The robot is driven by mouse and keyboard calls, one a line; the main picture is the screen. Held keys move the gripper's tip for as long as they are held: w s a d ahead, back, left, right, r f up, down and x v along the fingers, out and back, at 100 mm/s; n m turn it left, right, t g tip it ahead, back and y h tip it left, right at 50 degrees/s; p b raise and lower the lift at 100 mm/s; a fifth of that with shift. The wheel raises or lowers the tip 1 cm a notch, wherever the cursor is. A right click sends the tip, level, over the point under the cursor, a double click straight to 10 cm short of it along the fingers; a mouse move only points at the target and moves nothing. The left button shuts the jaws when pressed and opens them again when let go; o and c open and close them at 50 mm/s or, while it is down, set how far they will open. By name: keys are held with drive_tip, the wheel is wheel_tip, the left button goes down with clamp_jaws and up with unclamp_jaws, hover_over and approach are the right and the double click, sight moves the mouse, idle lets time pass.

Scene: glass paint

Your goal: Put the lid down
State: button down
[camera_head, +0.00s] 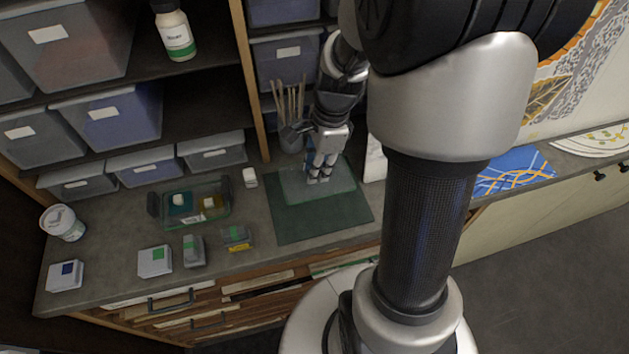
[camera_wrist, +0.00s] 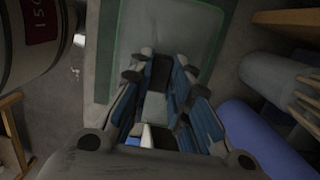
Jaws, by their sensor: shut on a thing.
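A clear, rounded rectangular lid (camera_head: 341,183) with a greenish edge is at the back of a dark green mat (camera_head: 305,222) on the counter. My gripper (camera_head: 319,178) points down at it and is shut on it. In the wrist view, the lid (camera_wrist: 200,25) spreads beyond my gripper's fingers (camera_wrist: 158,85). The fingers hide the part that they grip. I cannot tell whether the lid touches the mat or is slightly above it.
A glass container (camera_head: 215,213) with small items stands left of the mat. A grey pot of brushes (camera_head: 293,138) is close behind my gripper. Small boxes (camera_head: 155,261) stand at the front left. The mat's front part is clear.

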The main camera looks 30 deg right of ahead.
sight(317, 186)
drive_tip(key=shift+f+b, duration=0.9)
drive_tip(key=shift+f, duration=2.7)
drive_tip(key=shift+f, duration=0.1)
drive_tip(key=c, duration=1.5)
unclamp_jaws()
drive_tip(key=r+p, duration=0.1)
drive_tip(key=r, duration=0.2)
drive_tip(key=d+r+p, duration=0.1)
drive_tip(key=r, duration=0.3)
drive_tip(key=r+p, duration=0.1)
drive_tip(key=r, duration=0.3)
drive_tip(key=shift+s+d, duration=0.2)
drive_tip(key=shift+d, duration=0.1)
drive_tip(key=shift+s+r, duration=0.1)
drive_tip(key=shift+r, duration=0.6)
drive_tip(key=s+a+r+n+t, duration=0.1)
drive_tip(key=s+a+r+n, duration=0.3)
drive_tip(key=n, duration=0.3)
drive_tip(key=s+a+r+n+t+h, duration=0.1)
drive_tip(key=s+a+r+n, duration=0.3)
drive_tip(key=n, duration=0.3)
drive_tip(key=s+a+r+n+t, duration=0.2)
drive_tip(key=s+a+r+n, duration=0.2)
drive_tip(key=n, duration=0.3)
drive_tip(key=shift+s+a+h, duration=0.25)
drive_tip(key=shift+s+h, duration=0.15)
drive_tip(key=shift+s, duration=0.05)
